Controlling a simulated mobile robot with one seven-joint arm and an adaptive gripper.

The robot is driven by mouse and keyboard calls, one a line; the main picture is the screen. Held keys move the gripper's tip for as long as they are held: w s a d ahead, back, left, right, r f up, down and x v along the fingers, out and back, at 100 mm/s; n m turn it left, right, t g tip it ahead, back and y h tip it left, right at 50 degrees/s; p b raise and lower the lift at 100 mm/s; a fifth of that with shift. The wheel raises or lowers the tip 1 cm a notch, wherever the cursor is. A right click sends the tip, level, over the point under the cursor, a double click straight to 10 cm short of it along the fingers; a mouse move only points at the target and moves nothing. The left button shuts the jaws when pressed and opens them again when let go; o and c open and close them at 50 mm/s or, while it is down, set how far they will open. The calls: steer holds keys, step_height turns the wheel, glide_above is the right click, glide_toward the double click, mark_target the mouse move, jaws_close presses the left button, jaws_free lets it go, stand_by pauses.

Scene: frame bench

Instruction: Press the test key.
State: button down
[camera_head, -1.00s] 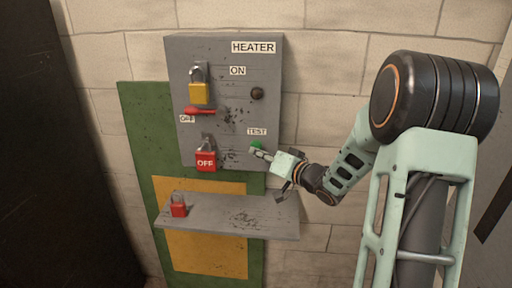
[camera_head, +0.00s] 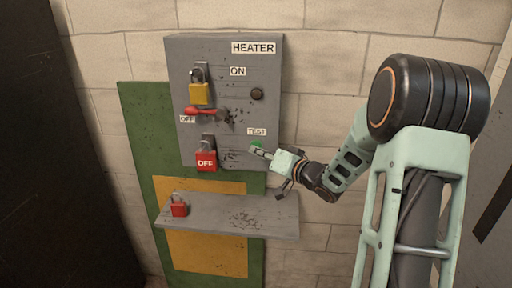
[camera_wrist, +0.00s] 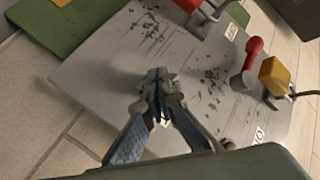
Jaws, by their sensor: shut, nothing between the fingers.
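The green test key (camera_head: 257,145) is on the lower right of the grey heater panel (camera_head: 265,60), below the TEST label (camera_head: 257,132). My gripper (camera_head: 257,152) is shut and empty. Its fingertips are at the key's lower edge in the head view, and part of the key shows above them. I cannot tell whether they touch it. In the wrist view my closed fingers (camera_wrist: 158,82) point at the panel face (camera_wrist: 100,65), and the key is hidden there.
A yellow padlock (camera_head: 200,93), a red lever handle (camera_head: 198,111) by the OFF label and a red padlock (camera_head: 206,161) are left on the panel. A dark round lamp (camera_head: 257,94) is above the key. A shelf (camera_head: 270,218) holding another red padlock (camera_head: 179,209) juts out below.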

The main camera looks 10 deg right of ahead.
steer(key=shift+w+d, duration=0.1)
steer(key=shift+w, duration=0.3)
steer(key=shift+s, duration=0.1)
stand_by(0.5)
steer(key=shift+s+a, duration=0.3)
steer(key=shift+s, duration=0.6)
steer(key=shift+s+a, duration=0.25)
steer(key=shift+s, duration=0.55)
steer(key=shift+s+a, duration=0.25)
steer(key=shift+s, duration=0.55)
steer(key=shift+s+a, duration=0.25)
steer(key=shift+s, duration=0.55)
